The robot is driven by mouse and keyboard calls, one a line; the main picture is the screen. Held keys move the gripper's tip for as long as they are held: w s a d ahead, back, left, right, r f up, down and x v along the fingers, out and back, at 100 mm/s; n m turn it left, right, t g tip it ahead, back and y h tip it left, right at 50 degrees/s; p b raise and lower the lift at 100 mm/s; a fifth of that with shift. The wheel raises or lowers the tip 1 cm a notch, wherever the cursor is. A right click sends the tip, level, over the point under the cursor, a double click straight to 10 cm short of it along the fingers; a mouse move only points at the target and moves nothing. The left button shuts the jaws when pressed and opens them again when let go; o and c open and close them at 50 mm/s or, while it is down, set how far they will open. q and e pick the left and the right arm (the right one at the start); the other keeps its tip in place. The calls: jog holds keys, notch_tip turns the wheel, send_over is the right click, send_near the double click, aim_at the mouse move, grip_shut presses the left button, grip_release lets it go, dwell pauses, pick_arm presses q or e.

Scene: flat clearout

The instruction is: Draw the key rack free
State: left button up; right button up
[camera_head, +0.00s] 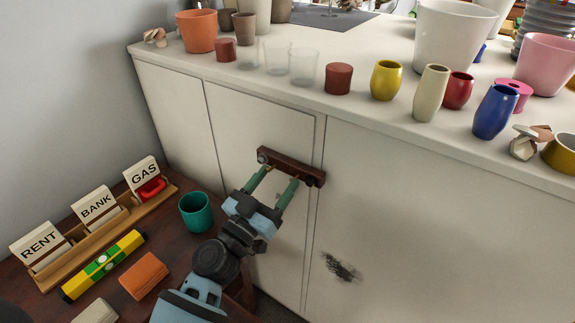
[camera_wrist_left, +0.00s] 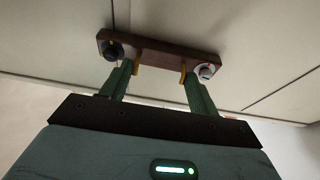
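The key rack (camera_head: 296,167) is a short dark brown wooden bar on the front of the white cabinet. It also shows in the left wrist view (camera_wrist_left: 160,56), with a dark round knob at its left end, a silvery one at its right end and small yellowish hooks between. My left gripper (camera_head: 280,176) has its two green fingers spread wide, reaching up to the bar. The fingertips are near the bar's two ends, with nothing visible clamped between them. I cannot tell whether they touch the rack. My right gripper is not in view.
The cabinet top (camera_head: 250,82) holds several pots, cups and vases near its front edge. At lower left, a dark wooden table (camera_head: 190,250) carries a letter rack (camera_head: 110,232), a yellow-green level (camera_head: 104,264), a teal cup (camera_head: 196,212) and an orange block (camera_head: 145,275).

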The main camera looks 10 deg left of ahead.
pick_arm(q)
jog(key=c, duration=0.5)
jog(key=s, duration=0.1)
jog(key=s+a, duration=0.1)
jog(key=shift+s+b, duration=0.35)
jog(key=shift+s, duration=0.05)
jog(key=shift+c, duration=0.2)
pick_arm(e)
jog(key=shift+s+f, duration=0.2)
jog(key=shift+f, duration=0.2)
pick_arm(q)
jog(key=shift+s, duration=0.15)
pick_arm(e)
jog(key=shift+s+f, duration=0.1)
pick_arm(q)
jog(key=shift+s+a, duration=0.3)
jog(key=shift+s, duration=0.3)
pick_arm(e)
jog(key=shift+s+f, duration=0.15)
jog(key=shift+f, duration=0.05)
pick_arm(q)
jog(key=shift+s, duration=0.1)
jog(key=shift+s+a+b, duration=0.35)
jog(key=shift+s, duration=0.55)
jog(key=shift+s+a+b, duration=0.3)
jog(key=shift+s, duration=0.6)
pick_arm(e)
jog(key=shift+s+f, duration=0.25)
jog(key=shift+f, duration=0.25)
